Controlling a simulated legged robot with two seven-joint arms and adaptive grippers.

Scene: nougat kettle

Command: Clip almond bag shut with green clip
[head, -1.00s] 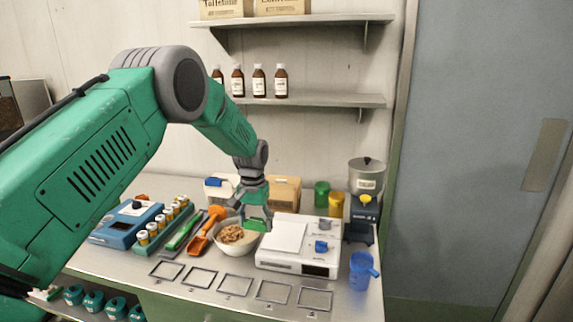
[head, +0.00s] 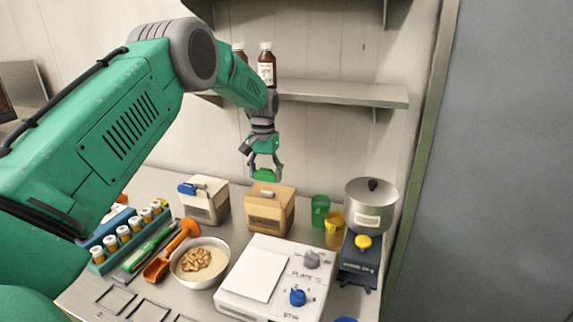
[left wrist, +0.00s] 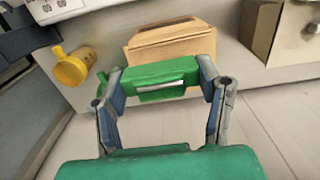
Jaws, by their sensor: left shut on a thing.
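My left gripper (head: 264,168) is shut on the green clip (head: 265,175), above and behind the brown bag. The left wrist view shows the green clip (left wrist: 160,80) between the two fingers. The brown bag (head: 269,208) stands upright at the back of the bench and bears a small label too small to read. It also shows in the left wrist view (left wrist: 172,42), beyond the clip and apart from it. A white bag (head: 208,203) with a blue clip (head: 190,188) at its top stands left of it. My right gripper is not in view.
A white hot plate (head: 262,285) and a bowl of nuts (head: 199,263) stand in front of the bags. Green and yellow cups (head: 334,231) and a pot on a scale (head: 370,206) stand to the right. A shelf with brown bottles (head: 266,66) hangs above, close to my left arm.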

